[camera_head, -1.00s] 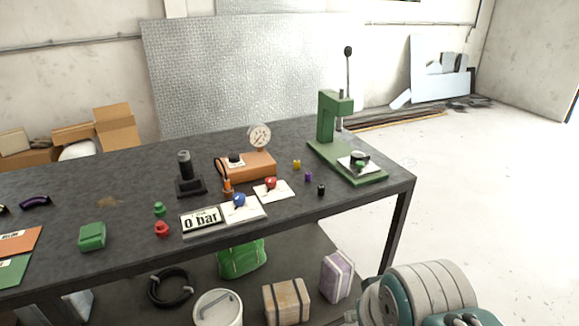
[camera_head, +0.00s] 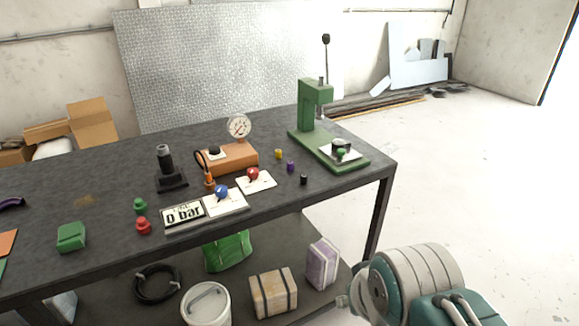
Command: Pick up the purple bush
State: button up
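The purple bush (camera_head: 290,166) is a small purple cylinder standing on the dark table, toward its right end. It sits between a yellow bush (camera_head: 278,154) behind it and a black bush (camera_head: 304,179) in front. My arm shows at the lower right, off the front of the table and well apart from the purple bush. My gripper's fingers cannot be made out in this view.
A green press (camera_head: 316,110) stands right of the bushes, its base reaching near the table (camera_head: 110,190) edge. An orange box (camera_head: 230,159) with a gauge (camera_head: 239,126) is to the left. White cards with red and blue knobs lie left of the bushes. A shelf below holds several items.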

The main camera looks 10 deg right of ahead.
aim_at(291, 163)
jog(key=i+l+u, duration=0.3)
jog(key=i+l, duration=0.2)
jog(key=i, duration=0.15)
jog(key=i+l+u, duration=0.35)
jog(key=i+l, duration=0.25)
